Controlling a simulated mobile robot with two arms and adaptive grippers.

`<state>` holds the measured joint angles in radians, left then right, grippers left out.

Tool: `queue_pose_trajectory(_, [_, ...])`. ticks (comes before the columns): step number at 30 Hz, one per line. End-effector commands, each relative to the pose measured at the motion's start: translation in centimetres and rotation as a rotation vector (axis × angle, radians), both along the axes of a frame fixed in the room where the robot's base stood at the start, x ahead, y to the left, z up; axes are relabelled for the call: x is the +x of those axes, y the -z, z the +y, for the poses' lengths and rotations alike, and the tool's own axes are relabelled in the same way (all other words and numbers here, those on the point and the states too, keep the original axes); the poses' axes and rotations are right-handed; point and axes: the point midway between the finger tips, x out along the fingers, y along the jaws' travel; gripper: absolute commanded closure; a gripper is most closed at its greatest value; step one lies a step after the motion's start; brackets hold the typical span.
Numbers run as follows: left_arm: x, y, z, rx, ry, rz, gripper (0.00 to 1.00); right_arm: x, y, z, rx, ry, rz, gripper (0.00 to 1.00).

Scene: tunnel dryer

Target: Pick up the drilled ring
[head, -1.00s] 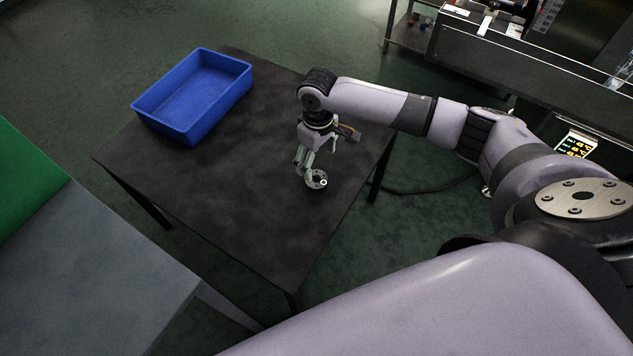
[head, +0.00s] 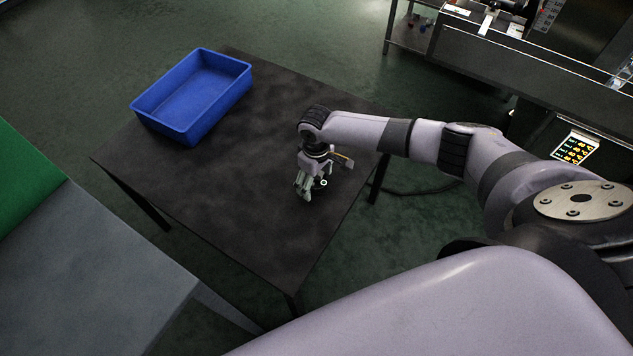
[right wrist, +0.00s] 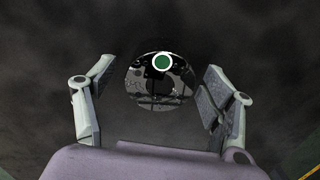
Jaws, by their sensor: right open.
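The drilled ring (right wrist: 150,92) is a dark, shiny round disc with a raised pale rim around a green-looking centre. In the right wrist view it lies on the dark table top, between the two fingers. In the head view only a small part of the ring (head: 322,183) shows, as the hand covers the rest. My right gripper (right wrist: 160,76) is open, with one finger on each side of the ring and gaps between. In the head view my right gripper (head: 304,192) points down, low over the table. My left gripper is not in view.
An empty blue bin (head: 190,132) stands at the far left of the dark table (head: 220,215). The table between bin and hand is clear. A grey and green surface (head: 90,260) is at the left. A machine with a lit panel (head: 575,148) stands at the right.

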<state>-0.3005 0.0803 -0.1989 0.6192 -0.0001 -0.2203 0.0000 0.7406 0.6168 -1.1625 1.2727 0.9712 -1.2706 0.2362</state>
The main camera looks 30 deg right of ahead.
Motion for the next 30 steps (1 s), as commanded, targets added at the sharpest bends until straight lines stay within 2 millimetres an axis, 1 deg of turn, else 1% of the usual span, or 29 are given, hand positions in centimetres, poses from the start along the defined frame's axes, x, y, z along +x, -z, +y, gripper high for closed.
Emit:
queue_pose_trajectory(2, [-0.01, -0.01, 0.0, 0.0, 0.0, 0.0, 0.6, -0.01, -0.02, 0.0, 0.0, 0.0, 0.0, 0.24])
queue_pose_trajectory(30, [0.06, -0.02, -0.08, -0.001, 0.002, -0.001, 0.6, -0.02, -0.05, -0.02, 0.0, 0.001, 0.001, 0.87])
